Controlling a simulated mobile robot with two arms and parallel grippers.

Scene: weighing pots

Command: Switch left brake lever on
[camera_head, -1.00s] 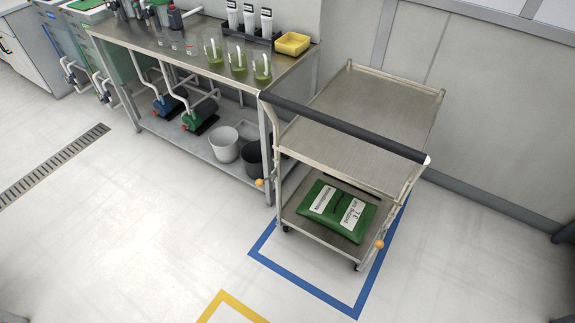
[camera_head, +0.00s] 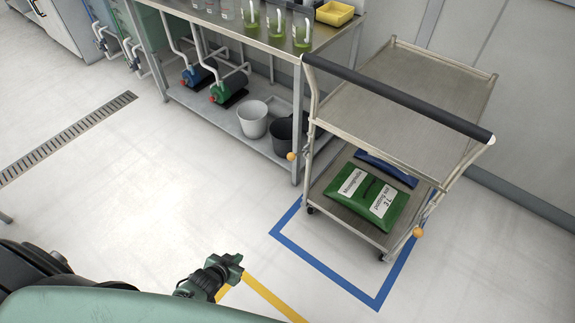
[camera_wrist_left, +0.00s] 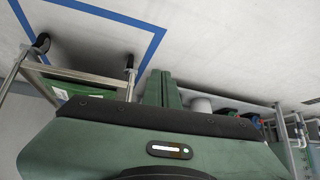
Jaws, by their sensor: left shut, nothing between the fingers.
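The trolley (camera_head: 375,125) stands against the wall with a black push handle (camera_head: 395,97) towards me. The left brake lever shows as a small orange knob (camera_head: 291,156) low beside the trolley's left post. A second orange knob (camera_head: 418,232) is on the right post. My left gripper (camera_head: 234,264) is low in the head view, over the floor in front of the trolley and well apart from the left knob. Its fingers also show in the wrist view (camera_wrist_left: 161,88), closed together and empty. No knob is clearly visible in the wrist view. My right gripper is out of view.
A metal bench (camera_head: 272,43) with beakers stands close to the trolley's left side. Buckets (camera_head: 253,118) sit on its lower shelf. Blue tape (camera_head: 325,270) outlines the floor there. Open floor lies in front.

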